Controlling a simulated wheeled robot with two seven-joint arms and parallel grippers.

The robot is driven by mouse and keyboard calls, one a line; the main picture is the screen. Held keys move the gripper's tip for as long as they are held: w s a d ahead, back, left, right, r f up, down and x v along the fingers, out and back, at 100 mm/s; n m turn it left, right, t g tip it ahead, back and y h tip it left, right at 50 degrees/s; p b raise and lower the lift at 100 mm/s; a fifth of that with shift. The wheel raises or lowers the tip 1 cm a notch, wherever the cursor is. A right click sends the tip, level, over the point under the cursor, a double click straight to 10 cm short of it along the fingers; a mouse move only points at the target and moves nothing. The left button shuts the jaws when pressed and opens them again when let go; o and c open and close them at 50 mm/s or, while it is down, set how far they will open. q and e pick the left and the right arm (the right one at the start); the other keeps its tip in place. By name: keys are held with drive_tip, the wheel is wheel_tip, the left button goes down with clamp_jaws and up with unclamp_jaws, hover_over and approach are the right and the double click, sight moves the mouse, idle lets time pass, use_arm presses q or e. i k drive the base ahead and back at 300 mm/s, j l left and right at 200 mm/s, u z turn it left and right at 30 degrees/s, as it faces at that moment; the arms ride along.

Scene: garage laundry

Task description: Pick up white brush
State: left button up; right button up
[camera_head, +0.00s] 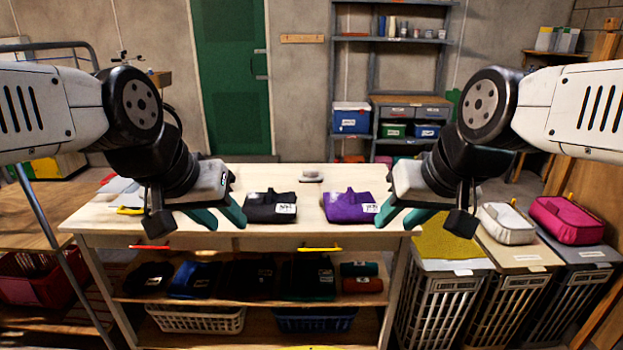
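A small whitish object (312,176), which looks like the white brush, lies at the back middle of the pale wooden table (300,229). It is small in view and its bristles cannot be made out. My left gripper (223,217) is over the left part of the table, its teal fingers apart and nothing between them. My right gripper (404,217) is over the table's right end, also with its fingers apart and empty. Both grippers are nearer to me than the whitish object and apart from it, one on each side.
A folded black garment (271,207) and a purple one (350,206) lie mid-table. Pale and grey cloths (118,186) lie at the left. Hampers stand at the right, with a white bag (507,224) and a pink bag (566,220) on top. The table's front middle is clear.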

sight(309, 177)
drive_tip(key=i+z, duration=0.15)
drive_tip(key=i, duration=0.35)
drive_tip(key=i+j+z, duration=0.1)
drive_tip(key=i, duration=0.35)
drive_tip(key=i+j+z, duration=0.15)
drive_tip(key=i, duration=0.35)
